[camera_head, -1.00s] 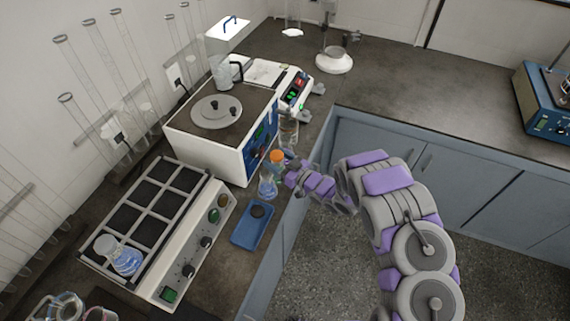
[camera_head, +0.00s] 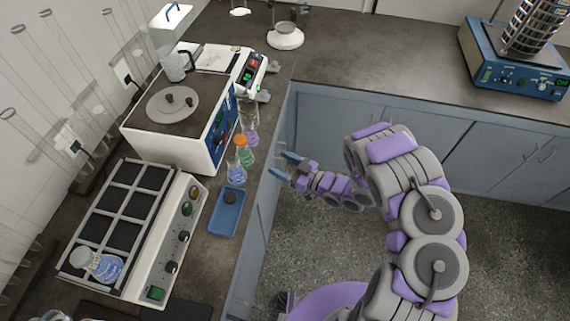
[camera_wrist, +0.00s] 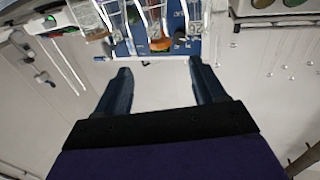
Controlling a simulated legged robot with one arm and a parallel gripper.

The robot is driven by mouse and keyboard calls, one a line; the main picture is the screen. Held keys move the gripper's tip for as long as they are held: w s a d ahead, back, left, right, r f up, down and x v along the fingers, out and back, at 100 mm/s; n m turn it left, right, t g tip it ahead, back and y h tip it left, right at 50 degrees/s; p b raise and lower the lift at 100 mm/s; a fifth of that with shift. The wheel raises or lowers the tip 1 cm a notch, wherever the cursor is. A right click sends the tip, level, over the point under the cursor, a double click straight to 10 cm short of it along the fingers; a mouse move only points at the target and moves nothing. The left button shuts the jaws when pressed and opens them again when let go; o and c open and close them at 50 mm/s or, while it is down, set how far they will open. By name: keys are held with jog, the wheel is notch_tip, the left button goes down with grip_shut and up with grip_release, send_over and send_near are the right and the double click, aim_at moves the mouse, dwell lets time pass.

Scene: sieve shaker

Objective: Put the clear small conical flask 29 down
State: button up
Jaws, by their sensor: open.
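Several small glass flasks stand on the bench in front of the white box-shaped instrument. The nearest is a clear conical flask with blue liquid (camera_head: 237,174). Behind it are an orange-capped vessel with green liquid (camera_head: 243,153) and a flask with purple liquid (camera_head: 251,137). I cannot read which one is 29. My gripper (camera_head: 283,165) is open and empty, right of the flasks and out past the bench's front edge. In the wrist view its fingers (camera_wrist: 163,80) are spread with nothing between them. The orange cap (camera_wrist: 160,44) and glassware show beyond the fingertips.
A blue tray (camera_head: 222,222) with a dark round item lies near the bench edge. The white instrument (camera_head: 170,140) and a gridded shaker platform (camera_head: 118,215) with a flask of blue liquid (camera_head: 100,266) occupy the left. A blue sieve shaker (camera_head: 510,65) stands at the far right.

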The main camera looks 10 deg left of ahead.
jog(key=shift+s+d, duration=0.15)
jog(key=shift+d, duration=0.25)
